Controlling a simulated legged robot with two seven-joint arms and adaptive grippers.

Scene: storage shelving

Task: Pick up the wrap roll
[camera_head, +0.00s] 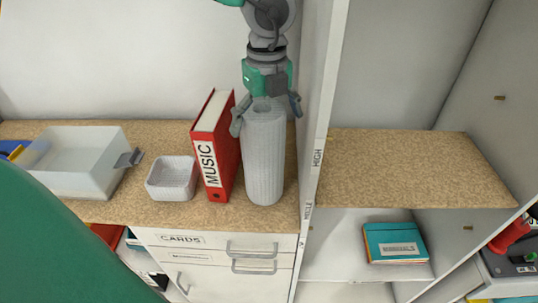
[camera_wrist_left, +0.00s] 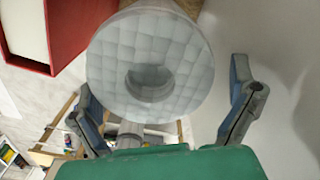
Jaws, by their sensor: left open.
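The wrap roll (camera_head: 264,158) is a pale, textured cylinder standing upright on the brown countertop, between a red binder and a white upright panel. My left gripper (camera_head: 266,110) is above it, pointing down, with its open fingers on either side of the roll's top. In the left wrist view the roll's round end (camera_wrist_left: 150,62) with its dark centre hole lies ahead of the open fingers (camera_wrist_left: 170,112). Gaps show beside the fingers there, and the roll is not gripped. My right gripper is in neither view.
The red binder (camera_head: 214,150) marked MUSIC stands close left of the roll. A small white basket (camera_head: 172,178) and a translucent bin (camera_head: 75,165) are further left. The white panel (camera_head: 318,110) is close on the right. The shelf beyond it (camera_head: 400,170) is bare.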

